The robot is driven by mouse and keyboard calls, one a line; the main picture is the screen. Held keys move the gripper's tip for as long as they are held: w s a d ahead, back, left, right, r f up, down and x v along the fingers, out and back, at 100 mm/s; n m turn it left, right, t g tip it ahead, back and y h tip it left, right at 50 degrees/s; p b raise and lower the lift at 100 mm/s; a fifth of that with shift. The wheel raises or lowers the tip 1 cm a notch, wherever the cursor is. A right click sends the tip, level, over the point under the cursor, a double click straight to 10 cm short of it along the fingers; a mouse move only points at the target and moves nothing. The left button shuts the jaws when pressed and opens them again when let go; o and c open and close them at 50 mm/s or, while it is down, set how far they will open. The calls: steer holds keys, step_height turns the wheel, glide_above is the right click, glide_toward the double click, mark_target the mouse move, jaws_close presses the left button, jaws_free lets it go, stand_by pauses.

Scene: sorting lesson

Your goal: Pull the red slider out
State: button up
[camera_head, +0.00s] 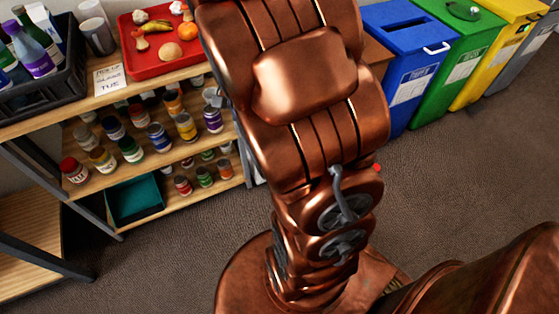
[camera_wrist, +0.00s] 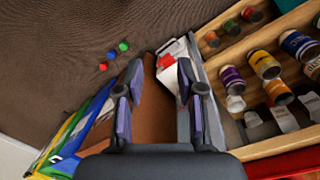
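In the head view a small red spot (camera_head: 377,167) shows beside my arm. My gripper (camera_wrist: 158,82) is open and empty, its fingers wide apart, with the red knob to the left of its left finger. A brown cabinet-like surface (camera_wrist: 153,112) lies below and between the fingers. The head view does not show my gripper.
A wooden shelf (camera_head: 113,187) with jars and a red food tray (camera_head: 135,68) stands at left. A blue bin (camera_head: 405,60), a green bin (camera_head: 465,50) and a yellow bin (camera_head: 507,45) stand at right. A white-and-red item (camera_wrist: 170,65) lies near the fingers. Floor between is clear.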

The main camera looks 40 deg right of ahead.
steer(key=w+d+f+m+b, duration=0.3)
steer(key=d+f+b, duration=0.3)
steer(key=f, duration=0.7)
steer(key=w+d+f+m+b, duration=0.3)
steer(key=d+f+b, duration=0.4)
steer(key=f, duration=0.6)
steer(key=w+d+f+m+t+b, duration=0.1)
steer(key=w+d+f+m+b, duration=0.3)
steer(key=d+f, duration=0.5)
step_height(320, 180, down, 4)
steer(key=shift+d+f+b, duration=0.15)
steer(key=shift+f+b, duration=0.1)
steer(key=shift+b, duration=1.1)
steer(key=shift+w+d+f, duration=0.1)
steer(key=shift+f, duration=0.25)
step_height(320, 180, down, 7)
steer(key=b, duration=0.2)
steer(key=shift+f+b, duration=0.15)
steer(key=shift+b, duration=0.2)
jaws_close()
